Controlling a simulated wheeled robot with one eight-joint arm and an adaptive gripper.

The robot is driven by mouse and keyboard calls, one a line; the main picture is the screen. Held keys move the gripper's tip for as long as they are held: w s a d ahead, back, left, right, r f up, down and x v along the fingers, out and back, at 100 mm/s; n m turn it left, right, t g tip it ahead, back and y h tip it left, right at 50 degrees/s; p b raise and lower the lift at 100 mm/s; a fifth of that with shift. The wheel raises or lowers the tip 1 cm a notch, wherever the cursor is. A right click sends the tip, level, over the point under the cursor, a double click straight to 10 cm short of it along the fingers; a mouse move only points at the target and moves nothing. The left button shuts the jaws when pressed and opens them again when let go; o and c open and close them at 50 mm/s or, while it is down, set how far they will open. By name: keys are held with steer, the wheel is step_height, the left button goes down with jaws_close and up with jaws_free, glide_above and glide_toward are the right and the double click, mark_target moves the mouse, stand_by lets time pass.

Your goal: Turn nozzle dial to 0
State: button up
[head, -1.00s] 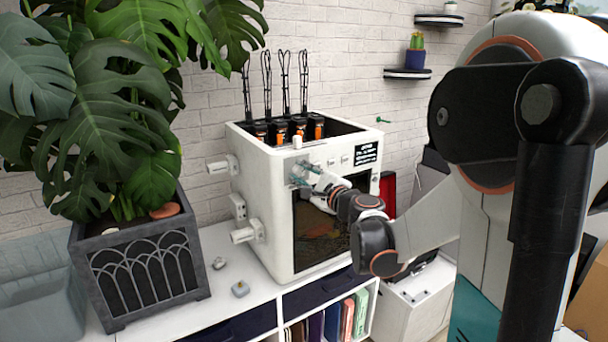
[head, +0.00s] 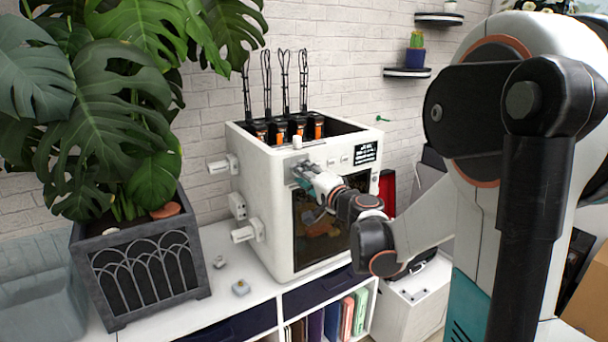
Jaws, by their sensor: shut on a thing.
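The white 3D printer (head: 262,205) stands on the cabinet, with a control panel and small display (head: 365,153) on its front. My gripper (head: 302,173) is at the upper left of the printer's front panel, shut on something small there. The fingers cover that thing, and I take it to be the nozzle dial, but its marks and setting cannot be read. My wrist and arm reach in from the right, in front of the dark door window (head: 320,232).
A big leafy plant in a grey pot (head: 140,262) stands left of the printer. Small parts (head: 241,287) lie on the white cabinet top (head: 190,300). Spools with orange parts (head: 298,128) sit on the printer's top. Wall shelves (head: 407,72) hang behind.

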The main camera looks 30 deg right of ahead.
steer(key=shift+n, duration=1.1)
steer(key=o, duration=1)
steer(key=shift+o, duration=0.2)
steer(key=shift+s, duration=0.1)
steer(key=s, duration=1.2)
steer(key=shift+d, duration=0.2)
steer(key=shift+w, duration=0.1)
